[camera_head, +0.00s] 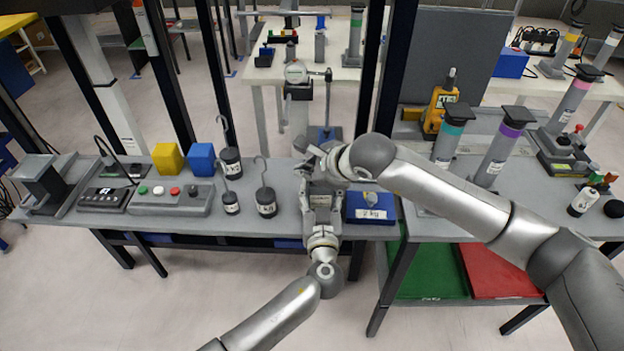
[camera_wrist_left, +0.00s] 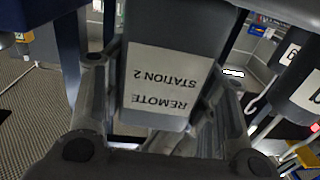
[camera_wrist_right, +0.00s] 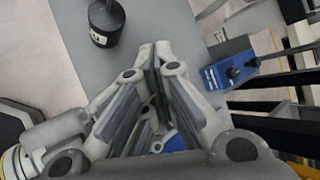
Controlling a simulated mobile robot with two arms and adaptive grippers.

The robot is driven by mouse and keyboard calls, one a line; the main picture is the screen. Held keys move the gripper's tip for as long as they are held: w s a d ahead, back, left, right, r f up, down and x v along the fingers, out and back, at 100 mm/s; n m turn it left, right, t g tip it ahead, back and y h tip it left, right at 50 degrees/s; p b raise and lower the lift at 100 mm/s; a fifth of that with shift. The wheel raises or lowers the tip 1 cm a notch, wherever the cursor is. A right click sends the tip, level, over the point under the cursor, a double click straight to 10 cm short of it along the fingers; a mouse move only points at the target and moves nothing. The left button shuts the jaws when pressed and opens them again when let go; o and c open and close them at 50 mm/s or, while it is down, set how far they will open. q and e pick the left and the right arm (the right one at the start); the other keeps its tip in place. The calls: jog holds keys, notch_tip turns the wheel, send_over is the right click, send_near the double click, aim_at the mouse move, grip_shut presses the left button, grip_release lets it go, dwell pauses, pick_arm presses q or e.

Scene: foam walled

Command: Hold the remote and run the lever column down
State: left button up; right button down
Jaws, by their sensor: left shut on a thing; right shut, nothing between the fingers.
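My left gripper (camera_head: 318,192) is shut on the remote. In the left wrist view the remote (camera_wrist_left: 172,85) is a dark grey body with a white label reading "REMOTE STATION 2", between the fingers. In the head view it is mostly hidden by my grippers. My right gripper (camera_head: 305,165) is shut and empty, close above the left one; its closed fingers fill the middle of the right wrist view (camera_wrist_right: 158,75).
Hooked black weights (camera_head: 266,203), a button box (camera_head: 172,197), yellow (camera_head: 168,158) and blue (camera_head: 202,158) cubes stand left on the grey bench. A blue tray (camera_head: 371,208) lies right of my grippers. Dark uprights (camera_head: 392,75) flank the post.

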dwell(0.3)
jog(key=shift+r, duration=0.75)
jog(key=shift+r, duration=0.1)
notch_tip(320, 180, up, 5)
jog(key=shift+f, duration=0.1)
dwell(0.7)
pick_arm(q)
jog(key=o, duration=1.2)
